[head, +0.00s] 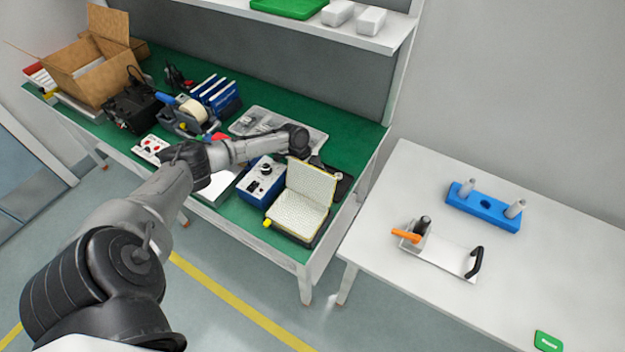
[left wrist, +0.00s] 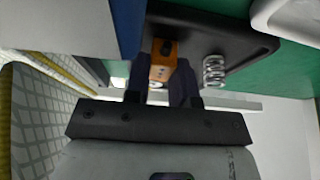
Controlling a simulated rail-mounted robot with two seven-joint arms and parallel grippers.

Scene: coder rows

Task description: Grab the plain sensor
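An orange block-shaped sensor (left wrist: 163,62) with a dark spot on its face shows in the left wrist view, between the two dark fingers of my left gripper (left wrist: 165,84). The fingers flank it closely, but I cannot tell whether they press on it. It is at a black tray (left wrist: 235,45) on the green bench. A metal spring (left wrist: 213,70) is just right of the fingers. In the head view my left arm reaches over the bench to the tray (head: 343,184); the sensor cannot be made out there. My right gripper is not in view.
A blue control box (head: 262,182) and an open yellow-edged case with grey foam (head: 305,200) stand close to the left hand. A grey tray (head: 315,138) lies behind. The white side table (head: 400,180) holds a blue block with pegs (head: 484,206) and a clamp fixture (head: 437,250).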

